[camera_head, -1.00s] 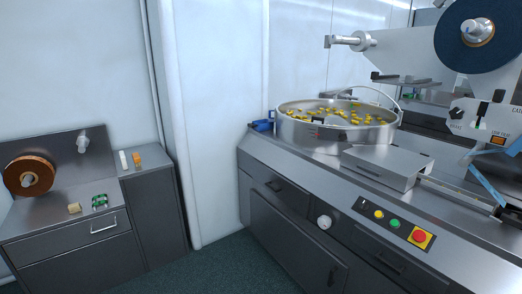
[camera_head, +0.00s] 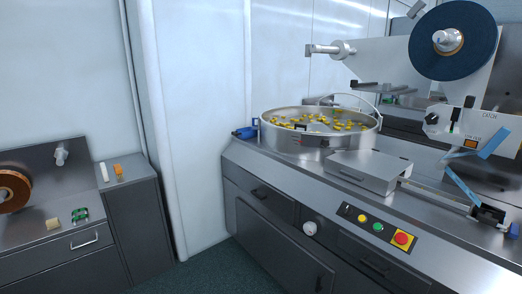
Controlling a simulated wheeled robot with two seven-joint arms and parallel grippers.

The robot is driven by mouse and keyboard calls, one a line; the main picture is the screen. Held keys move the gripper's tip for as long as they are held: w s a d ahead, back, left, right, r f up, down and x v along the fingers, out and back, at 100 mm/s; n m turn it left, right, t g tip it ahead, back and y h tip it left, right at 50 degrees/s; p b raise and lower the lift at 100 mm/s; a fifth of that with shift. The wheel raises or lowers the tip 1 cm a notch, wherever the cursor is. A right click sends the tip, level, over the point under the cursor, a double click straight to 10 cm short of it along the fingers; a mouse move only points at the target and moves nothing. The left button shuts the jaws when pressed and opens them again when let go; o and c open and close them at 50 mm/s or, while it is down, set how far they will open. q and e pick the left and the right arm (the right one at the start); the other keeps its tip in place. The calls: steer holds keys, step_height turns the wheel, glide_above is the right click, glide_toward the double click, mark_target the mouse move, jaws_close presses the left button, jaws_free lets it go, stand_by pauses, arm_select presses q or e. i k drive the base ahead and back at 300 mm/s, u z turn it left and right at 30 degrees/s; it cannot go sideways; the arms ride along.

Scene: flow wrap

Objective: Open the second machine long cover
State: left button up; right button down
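The flow wrap machine (camera_head: 270,172) fills the right side. On its top, a low grey metal cover (camera_head: 362,172) with a small handle slot lies flat behind the button panel; I cannot tell whether it is the long cover named in the task. A long narrow clear-and-metal channel (camera_head: 435,195) runs right from it. A round steel bowl (camera_head: 310,140) with yellow pieces stands behind the cover. Neither of my grippers is in view.
A button panel (camera_head: 378,227) with yellow, green and red buttons sits at the machine's front edge. A large dark film reel (camera_head: 425,50) hangs above. A lower grey cabinet (camera_head: 110,240) with a copper-coloured reel (camera_head: 12,190) stands at left. Dark floor (camera_head: 205,272) shows between them.

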mark_target(377, 172)
steer(key=u, duration=0.5)
steer(key=i, duration=1.7)
steer(key=z, duration=2.35)
